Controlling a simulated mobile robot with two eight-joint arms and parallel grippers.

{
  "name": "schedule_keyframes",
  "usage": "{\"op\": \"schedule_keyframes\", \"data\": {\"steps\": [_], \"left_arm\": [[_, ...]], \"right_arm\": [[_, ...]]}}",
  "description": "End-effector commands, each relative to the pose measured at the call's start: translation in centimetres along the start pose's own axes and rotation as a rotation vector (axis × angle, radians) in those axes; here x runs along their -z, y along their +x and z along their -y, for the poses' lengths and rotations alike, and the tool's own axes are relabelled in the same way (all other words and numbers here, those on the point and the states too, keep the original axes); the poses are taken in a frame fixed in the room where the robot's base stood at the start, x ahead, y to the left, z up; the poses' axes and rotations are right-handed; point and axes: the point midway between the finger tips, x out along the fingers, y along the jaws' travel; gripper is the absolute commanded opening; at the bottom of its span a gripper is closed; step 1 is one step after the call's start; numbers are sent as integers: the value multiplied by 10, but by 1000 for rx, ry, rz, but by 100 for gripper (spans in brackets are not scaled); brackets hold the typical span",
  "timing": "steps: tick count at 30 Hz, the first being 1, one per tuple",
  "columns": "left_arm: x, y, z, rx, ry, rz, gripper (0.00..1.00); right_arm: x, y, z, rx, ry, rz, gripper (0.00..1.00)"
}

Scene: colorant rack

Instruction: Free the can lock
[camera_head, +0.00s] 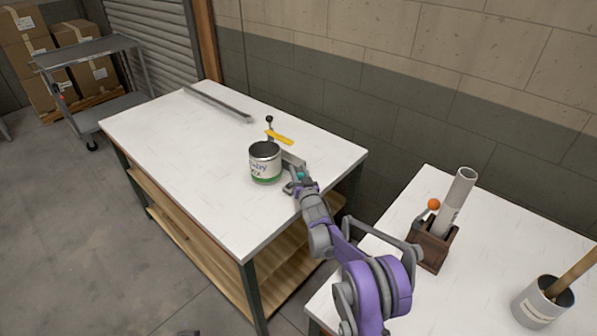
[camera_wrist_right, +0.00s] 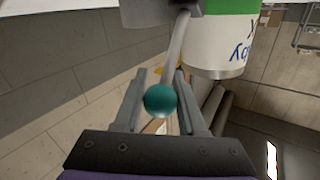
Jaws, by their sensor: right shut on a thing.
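A white can (camera_head: 265,163) with a green band and an open dark top stands near the right end of the white table. A grey lever with a teal ball knob (camera_head: 300,176) is beside the can, on its right. My right gripper (camera_head: 296,186) reaches in there. In the right wrist view the teal knob (camera_wrist_right: 160,100) sits between its two fingers, and the lever's rod runs up to a grey block (camera_wrist_right: 160,12) beside the can (camera_wrist_right: 222,45). The gripper is shut on the knob. My left gripper is not in view.
A yellow piece (camera_head: 279,137) and a black-knobbed post (camera_head: 269,121) stand behind the can. A grey rail (camera_head: 217,103) runs along the table's back. On the near right table are a brown holder (camera_head: 434,247) with a tube and orange-knobbed lever, and a grey pot (camera_head: 536,308).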

Motion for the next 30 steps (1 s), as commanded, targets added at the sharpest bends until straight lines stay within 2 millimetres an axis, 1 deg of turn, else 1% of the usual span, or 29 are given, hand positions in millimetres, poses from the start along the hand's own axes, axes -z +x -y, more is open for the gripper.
{"op": "schedule_keyframes", "data": {"steps": [1,2,30], "left_arm": [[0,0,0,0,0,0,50],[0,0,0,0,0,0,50],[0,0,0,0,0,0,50]], "right_arm": [[0,0,0,0,0,0,4],[0,0,0,0,0,0,0],[0,0,0,0,0,0,0]]}}
